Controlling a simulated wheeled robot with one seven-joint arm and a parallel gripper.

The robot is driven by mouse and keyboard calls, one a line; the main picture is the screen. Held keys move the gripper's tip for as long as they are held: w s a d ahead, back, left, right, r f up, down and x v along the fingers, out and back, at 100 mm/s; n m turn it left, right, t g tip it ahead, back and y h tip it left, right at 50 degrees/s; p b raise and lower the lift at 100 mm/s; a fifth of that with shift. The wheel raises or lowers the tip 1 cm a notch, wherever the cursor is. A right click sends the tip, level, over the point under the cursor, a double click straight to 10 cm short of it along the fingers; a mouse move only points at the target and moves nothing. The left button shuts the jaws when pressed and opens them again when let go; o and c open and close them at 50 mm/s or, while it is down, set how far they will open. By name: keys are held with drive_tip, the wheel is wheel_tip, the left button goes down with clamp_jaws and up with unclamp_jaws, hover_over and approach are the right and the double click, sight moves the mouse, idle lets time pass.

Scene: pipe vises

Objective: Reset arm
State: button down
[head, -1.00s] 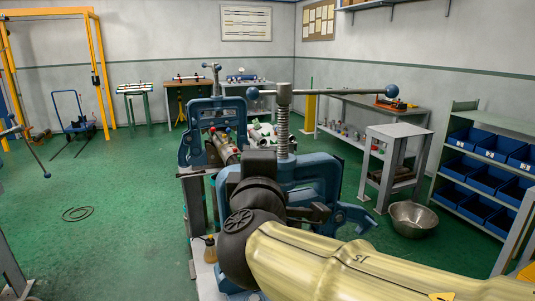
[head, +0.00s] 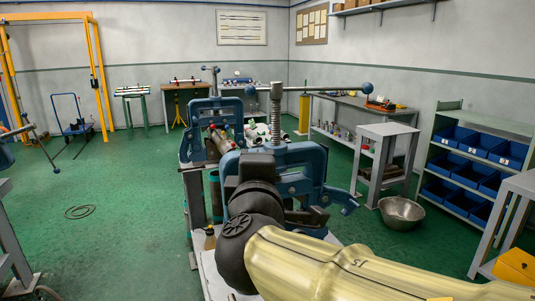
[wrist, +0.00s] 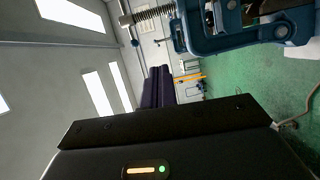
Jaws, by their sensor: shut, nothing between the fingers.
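My arm reaches from the lower right of the head view to just in front of a blue pipe vise (head: 305,158), which it partly covers. The vise has an upright screw and a long bar handle with ball ends. A second blue vise (head: 190,140) stands behind it on the left, with a pipe (head: 221,140) near it. My gripper's fingertips are hidden in the head view. In the wrist view the dark fingers of my gripper (wrist: 158,72) are together and empty. The wrist view is tilted, with part of a blue vise (wrist: 215,35) at its top right.
Shelves with blue bins (head: 480,143) stand at the right, with a metal bowl (head: 401,213) on the floor before them. An orange bin (head: 518,266) is at the lower right.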

drive_tip(key=d+f+m+g+h, duration=0.25)
drive_tip(key=d+f+g, duration=0.2)
drive_tip(key=f, duration=0.65)
drive_tip(key=d+f+m+g+h, duration=0.1)
drive_tip(key=d+f+m+g, duration=0.4)
drive_tip(key=f, duration=0.5)
drive_tip(key=s+d+f+m+g+y, duration=0.25)
drive_tip(key=s+d+f+m, duration=0.2)
drive_tip(key=f, duration=0.45)
drive_tip(key=s+d+f+m+g+y, duration=0.1)
drive_tip(key=s+d+f+m+g, duration=0.2)
drive_tip(key=s+f+m, duration=0.4)
wheel_tip(320, 180, up, 23)
drive_tip(key=w+n+p, duration=0.1)
drive_tip(key=p, duration=2.2)
drive_tip(key=shift+w+f+p, duration=0.15)
drive_tip(key=shift+w+p, duration=0.2)
drive_tip(key=shift+d, duration=0.1)
